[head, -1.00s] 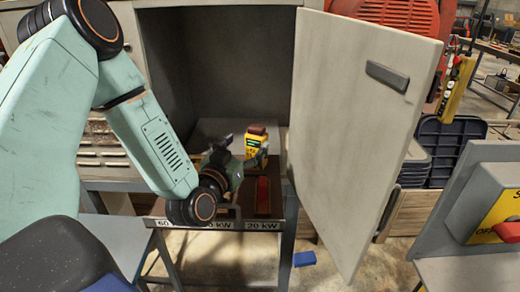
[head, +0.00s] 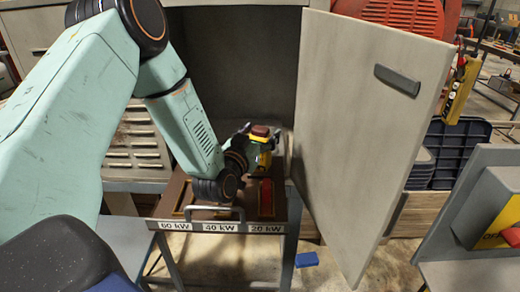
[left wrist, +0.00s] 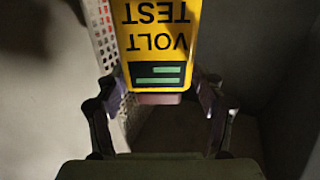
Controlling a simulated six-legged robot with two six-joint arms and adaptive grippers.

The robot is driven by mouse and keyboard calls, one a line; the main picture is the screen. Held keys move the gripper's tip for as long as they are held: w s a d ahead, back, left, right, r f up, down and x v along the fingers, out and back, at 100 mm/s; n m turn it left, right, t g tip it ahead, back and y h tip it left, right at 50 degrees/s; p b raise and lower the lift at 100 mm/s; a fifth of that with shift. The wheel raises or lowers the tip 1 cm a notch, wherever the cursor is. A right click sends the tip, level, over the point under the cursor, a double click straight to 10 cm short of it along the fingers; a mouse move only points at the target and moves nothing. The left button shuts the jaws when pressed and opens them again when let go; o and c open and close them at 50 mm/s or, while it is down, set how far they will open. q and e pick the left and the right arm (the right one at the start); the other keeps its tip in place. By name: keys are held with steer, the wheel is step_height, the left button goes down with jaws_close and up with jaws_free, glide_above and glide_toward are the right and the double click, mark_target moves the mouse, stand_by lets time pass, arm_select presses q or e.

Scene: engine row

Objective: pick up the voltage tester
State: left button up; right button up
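The voltage tester (head: 265,156) is a yellow block with a dark red top, at the mouth of the open cabinet in the head view. In the left wrist view the tester (left wrist: 158,40) shows the upside-down words "VOLT TEST" and a dark panel with green bars. My left gripper (head: 262,133) is at the tester and partly hides it. In the left wrist view the fingers of the left gripper (left wrist: 160,92) are spread, one on each side of the tester's end. I see no clear grip; contact is hard to tell. My right gripper is not in view.
The grey cabinet door (head: 365,130) stands open just right of the tester. Below is a brown drawer (head: 180,190) with a handle and kW labels. A white perforated item (left wrist: 101,32) is beside the tester. A blue block (head: 307,259) lies on the floor.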

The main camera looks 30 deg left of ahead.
arm_select(q)
steer(key=shift+w, duration=0.15)
steer(key=c, duration=0.3)
steer(key=shift+s+d+r, duration=0.15)
steer(key=shift+s, duration=0.15)
steer(key=c, duration=0.4)
steer(key=shift+w, duration=0.25)
jaws_close()
steer(key=shift+s, duration=0.2)
steer(key=shift+r, duration=0.15)
